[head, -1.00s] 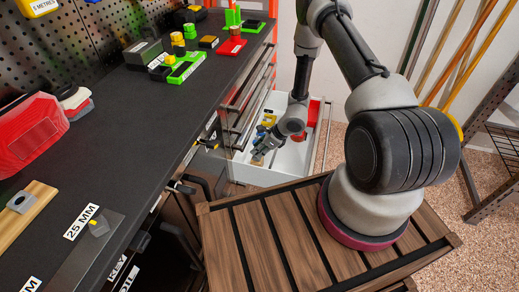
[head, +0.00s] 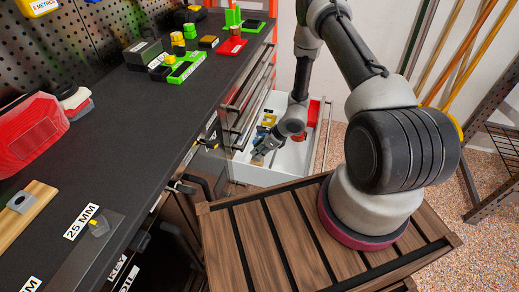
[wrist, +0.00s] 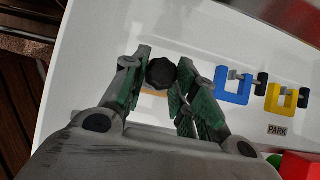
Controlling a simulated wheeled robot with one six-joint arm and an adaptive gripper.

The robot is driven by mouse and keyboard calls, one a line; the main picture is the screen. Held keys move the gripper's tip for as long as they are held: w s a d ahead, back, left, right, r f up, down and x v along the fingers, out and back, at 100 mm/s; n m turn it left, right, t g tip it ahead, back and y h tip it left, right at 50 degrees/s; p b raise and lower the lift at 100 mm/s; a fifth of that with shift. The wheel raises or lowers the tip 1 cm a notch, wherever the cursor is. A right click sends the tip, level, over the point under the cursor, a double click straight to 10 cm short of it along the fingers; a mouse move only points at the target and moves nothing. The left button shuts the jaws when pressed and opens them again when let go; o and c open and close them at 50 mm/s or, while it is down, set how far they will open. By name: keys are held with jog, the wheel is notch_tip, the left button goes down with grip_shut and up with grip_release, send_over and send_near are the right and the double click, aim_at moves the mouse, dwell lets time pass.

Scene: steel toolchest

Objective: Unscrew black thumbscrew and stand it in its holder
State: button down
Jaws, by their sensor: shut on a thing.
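The black thumbscrew (wrist: 161,73) shows as a dark faceted knob in the wrist view, between my fingertips. My gripper (wrist: 160,80) is shut on it from both sides. A bit of tan material shows just below the knob; what the screw sits in is mostly hidden. In the head view my gripper (head: 259,150) is down inside the open white drawer, and the thumbscrew cannot be made out there. A blue U-shaped bracket (wrist: 231,93) and a yellow one (wrist: 273,102) stand to the right, each with black screw parts. I cannot tell which piece is the holder.
A "PARK" label (wrist: 277,130) lies by the yellow bracket. A red block (wrist: 298,165) is at the lower right of the wrist view. The white drawer floor (wrist: 190,30) is bare beyond the gripper. The black worktop (head: 130,110) runs along the left.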

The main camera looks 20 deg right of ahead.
jog(key=shift+f, duration=0.55)
jog(key=c, duration=1.1)
grip_release()
jog(key=shift+o, duration=0.2)
jog(key=v, duration=1.2)
jog(key=shift+f, duration=0.1)
